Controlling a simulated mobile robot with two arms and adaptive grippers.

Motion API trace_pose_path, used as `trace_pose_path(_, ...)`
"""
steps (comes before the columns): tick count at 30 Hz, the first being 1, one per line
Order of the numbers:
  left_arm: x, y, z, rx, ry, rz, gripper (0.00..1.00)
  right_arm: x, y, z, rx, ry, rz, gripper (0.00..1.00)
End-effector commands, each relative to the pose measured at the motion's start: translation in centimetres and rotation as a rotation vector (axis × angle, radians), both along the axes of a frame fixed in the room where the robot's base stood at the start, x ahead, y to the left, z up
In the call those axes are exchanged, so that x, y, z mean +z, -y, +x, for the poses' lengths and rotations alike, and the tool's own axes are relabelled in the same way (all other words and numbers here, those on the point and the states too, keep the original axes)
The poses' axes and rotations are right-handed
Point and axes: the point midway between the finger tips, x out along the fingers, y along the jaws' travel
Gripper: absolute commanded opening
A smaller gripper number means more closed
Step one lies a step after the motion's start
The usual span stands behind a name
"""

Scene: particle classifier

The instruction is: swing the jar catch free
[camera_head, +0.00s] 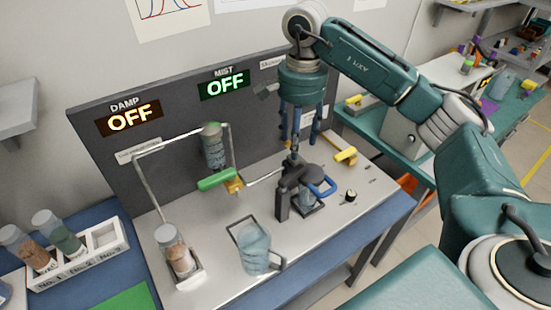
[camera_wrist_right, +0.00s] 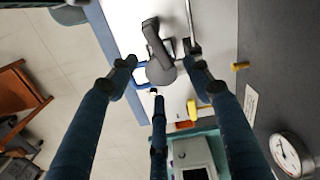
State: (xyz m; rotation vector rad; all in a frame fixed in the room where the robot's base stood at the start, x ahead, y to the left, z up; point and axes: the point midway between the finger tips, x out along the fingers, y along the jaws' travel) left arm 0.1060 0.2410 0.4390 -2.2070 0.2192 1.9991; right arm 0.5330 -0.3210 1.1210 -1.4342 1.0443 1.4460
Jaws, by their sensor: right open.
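A dark grey clamp (camera_head: 296,176) with a round cap stands on the right part of the white bench panel. A small clear jar (camera_head: 309,202) shows under it. A blue loop (camera_head: 322,187), which looks like the jar catch, sticks out from the clamp's right side. My right gripper (camera_head: 297,146) points down above and just behind the clamp, its fingers spread and empty. In the right wrist view the grey cap (camera_wrist_right: 161,72) lies between the spread fingers (camera_wrist_right: 160,78), and the blue loop (camera_wrist_right: 143,90) is partly hidden by a finger. My left gripper is out of view.
A clear pitcher (camera_head: 254,250) stands in front left of the clamp. A green-handled valve (camera_head: 217,179) and metal pipes are to the left. A yellow handle (camera_head: 346,156) and a black knob (camera_head: 351,195) are to the right. The dark back panel (camera_head: 100,160) rises behind.

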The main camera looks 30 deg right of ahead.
Motion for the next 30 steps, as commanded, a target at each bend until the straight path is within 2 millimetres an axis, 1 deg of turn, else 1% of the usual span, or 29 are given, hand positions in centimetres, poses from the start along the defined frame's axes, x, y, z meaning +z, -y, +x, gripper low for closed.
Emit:
trace_pose_path(3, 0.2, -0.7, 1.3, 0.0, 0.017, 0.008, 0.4, -0.1, 0.4, -0.1, -0.004, -0.004, -0.01, 0.5)
trace_pose_path(5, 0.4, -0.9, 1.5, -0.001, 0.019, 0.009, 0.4, -0.6, 0.4, -0.1, -0.004, -0.006, -0.009, 0.5)
trace_pose_path(6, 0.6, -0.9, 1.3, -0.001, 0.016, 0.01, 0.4, -1.0, 0.4, -0.2, -0.004, -0.006, -0.009, 0.5)
trace_pose_path(8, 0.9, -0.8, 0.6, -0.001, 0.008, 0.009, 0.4, -1.9, 0.4, -0.2, -0.004, -0.009, -0.009, 0.5)
trace_pose_path(13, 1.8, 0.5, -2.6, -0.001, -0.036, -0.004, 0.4, -5.2, 0.4, -0.3, -0.002, -0.009, -0.008, 0.5)
trace_pose_path(15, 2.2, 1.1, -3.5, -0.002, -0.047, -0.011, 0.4, -6.5, 0.4, -0.3, -0.002, -0.008, -0.007, 0.5)
trace_pose_path(17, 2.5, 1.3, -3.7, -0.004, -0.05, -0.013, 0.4, -7.5, 0.4, -0.3, -0.003, -0.007, -0.008, 0.5)
trace_pose_path(20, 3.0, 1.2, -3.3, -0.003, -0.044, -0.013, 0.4, -9.0, 0.3, -0.2, -0.003, -0.007, -0.008, 0.5)
trace_pose_path(24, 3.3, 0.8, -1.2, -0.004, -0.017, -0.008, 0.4, -10.2, 0.3, -0.2, -0.002, -0.004, -0.007, 0.5)
trace_pose_path(27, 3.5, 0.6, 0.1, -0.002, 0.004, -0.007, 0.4, -10.6, 0.3, -0.2, -0.002, -0.002, -0.006, 0.5)
trace_pose_path(30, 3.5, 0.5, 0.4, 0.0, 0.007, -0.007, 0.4, -10.7, 0.3, -0.1, -0.002, -0.001, -0.007, 0.5)
